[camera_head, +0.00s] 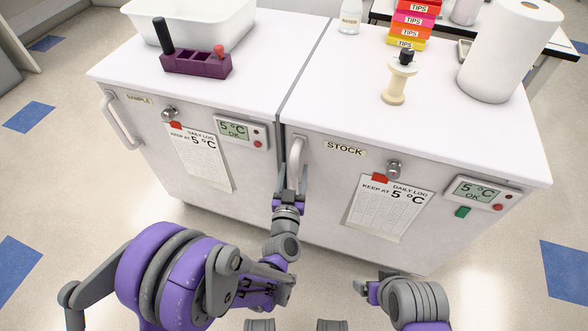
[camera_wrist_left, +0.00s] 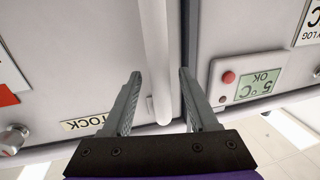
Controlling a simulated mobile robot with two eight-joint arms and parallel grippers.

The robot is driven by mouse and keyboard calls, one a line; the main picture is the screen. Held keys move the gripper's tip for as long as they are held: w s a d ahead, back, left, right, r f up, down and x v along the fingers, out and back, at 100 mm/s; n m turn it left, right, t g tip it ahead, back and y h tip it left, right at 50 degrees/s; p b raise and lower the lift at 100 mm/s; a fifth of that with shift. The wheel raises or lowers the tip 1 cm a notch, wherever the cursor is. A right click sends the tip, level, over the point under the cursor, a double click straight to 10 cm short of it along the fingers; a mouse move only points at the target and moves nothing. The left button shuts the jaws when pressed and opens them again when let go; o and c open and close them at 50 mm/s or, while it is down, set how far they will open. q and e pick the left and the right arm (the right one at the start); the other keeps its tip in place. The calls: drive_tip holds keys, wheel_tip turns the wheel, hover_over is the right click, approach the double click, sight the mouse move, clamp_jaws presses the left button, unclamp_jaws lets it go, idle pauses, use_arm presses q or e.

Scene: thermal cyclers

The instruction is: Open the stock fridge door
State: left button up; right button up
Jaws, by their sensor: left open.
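The stock fridge is the right cabinet, with a shut grey door (camera_head: 330,205) labelled STOCK. Its upright pale handle (camera_head: 296,150) is at the door's left edge. My left gripper (camera_head: 290,187) is at the handle's lower part. In the left wrist view the left gripper (camera_wrist_left: 160,75) is open, with the handle (camera_wrist_left: 157,50) between its two fingers and a gap to each; the STOCK label (camera_wrist_left: 85,121) shows beside them. My right gripper (camera_head: 362,288) is low in front of the stock fridge, apart from it; its finger opening is unclear.
The sample fridge (camera_head: 150,140) stands directly left, separated by a narrow dark seam. A purple rack (camera_head: 195,65) and white tub (camera_head: 215,25) stand on it. A paper roll (camera_head: 505,55) and a cream stand (camera_head: 398,85) are on the stock fridge. Floor in front is clear.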

use_arm(q)
drive_tip(key=shift+w, duration=0.5)
clamp_jaws()
idle(1.2)
